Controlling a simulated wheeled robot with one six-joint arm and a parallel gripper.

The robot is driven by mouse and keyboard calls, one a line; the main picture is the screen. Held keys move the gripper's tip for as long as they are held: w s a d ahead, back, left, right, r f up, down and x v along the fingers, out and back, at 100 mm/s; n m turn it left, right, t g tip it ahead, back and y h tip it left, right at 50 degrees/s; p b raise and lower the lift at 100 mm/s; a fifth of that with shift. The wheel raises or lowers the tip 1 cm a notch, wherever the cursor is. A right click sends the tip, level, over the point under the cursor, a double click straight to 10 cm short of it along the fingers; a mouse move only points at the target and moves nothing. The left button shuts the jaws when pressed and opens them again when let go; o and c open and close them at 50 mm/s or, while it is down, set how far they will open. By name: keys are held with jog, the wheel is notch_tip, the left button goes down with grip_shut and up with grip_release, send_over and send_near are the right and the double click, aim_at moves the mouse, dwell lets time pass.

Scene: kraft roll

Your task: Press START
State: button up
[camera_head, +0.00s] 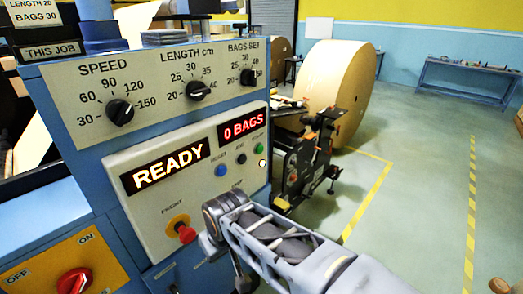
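The blue machine's control panel (150,213) fills the left of the view. A lit display (165,168) reads READY, and a red display (241,123) reads 0 BAGS. Below them is a row of small round buttons: a blue button (221,171), a black button (241,159) and a green button (259,147). Their labels are too small to read, so I cannot tell which says START. A small white spot (262,163) shows below the green button. My arm crosses the lower middle, in front of the panel's lower right. I cannot make out my gripper's fingers.
A red mushroom button (186,233) on yellow sits low on the panel. Above are the SPEED (120,112), LENGTH (198,90) and BAGS SET (248,77) knobs. A red ON/OFF switch (74,281) is at lower left. A large kraft roll (337,85) stands behind; floor to the right is clear.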

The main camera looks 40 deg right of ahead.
grip_shut()
dwell(1.2)
